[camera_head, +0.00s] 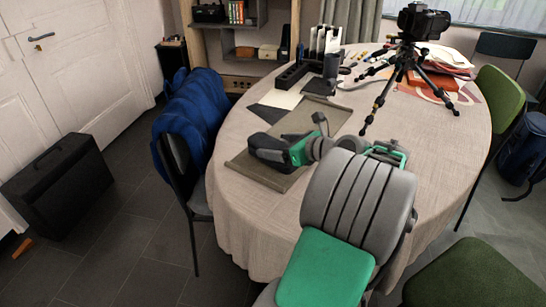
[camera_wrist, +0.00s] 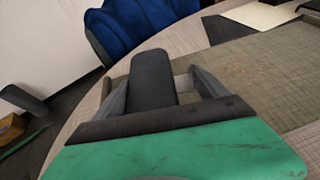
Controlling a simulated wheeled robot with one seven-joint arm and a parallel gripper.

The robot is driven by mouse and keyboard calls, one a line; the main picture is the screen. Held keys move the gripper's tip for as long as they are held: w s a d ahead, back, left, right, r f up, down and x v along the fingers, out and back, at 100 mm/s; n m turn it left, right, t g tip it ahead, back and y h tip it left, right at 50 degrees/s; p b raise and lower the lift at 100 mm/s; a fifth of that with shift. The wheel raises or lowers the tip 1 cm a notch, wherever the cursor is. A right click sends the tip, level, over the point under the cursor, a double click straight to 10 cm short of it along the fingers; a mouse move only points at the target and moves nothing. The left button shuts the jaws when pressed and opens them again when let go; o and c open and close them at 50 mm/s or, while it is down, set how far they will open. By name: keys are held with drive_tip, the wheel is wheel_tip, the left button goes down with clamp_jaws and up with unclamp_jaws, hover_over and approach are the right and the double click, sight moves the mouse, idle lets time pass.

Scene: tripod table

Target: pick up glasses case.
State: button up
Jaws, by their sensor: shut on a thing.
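The glasses case (camera_wrist: 152,72) is a dark grey, rounded, elongated thing. In the wrist view it lies lengthwise between the two grey fingers of my gripper (camera_wrist: 160,84). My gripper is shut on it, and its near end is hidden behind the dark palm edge. In the head view my gripper (camera_head: 261,148) is over the olive mat (camera_head: 295,128) near the left side of the round table (camera_head: 242,212). There the case cannot be told apart from the dark gripper. I cannot tell whether the case touches the table.
A chair with a blue jacket (camera_head: 197,108) stands close at the table's left edge. A tripod with a camera (camera_head: 407,62) stands at the back right. Papers and a dark organizer (camera_head: 290,77) lie behind the mat. The tablecloth in front is clear.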

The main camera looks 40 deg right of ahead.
drive_tip(key=shift+c, duration=0.7)
drive_tip(key=shift+r, duration=0.1)
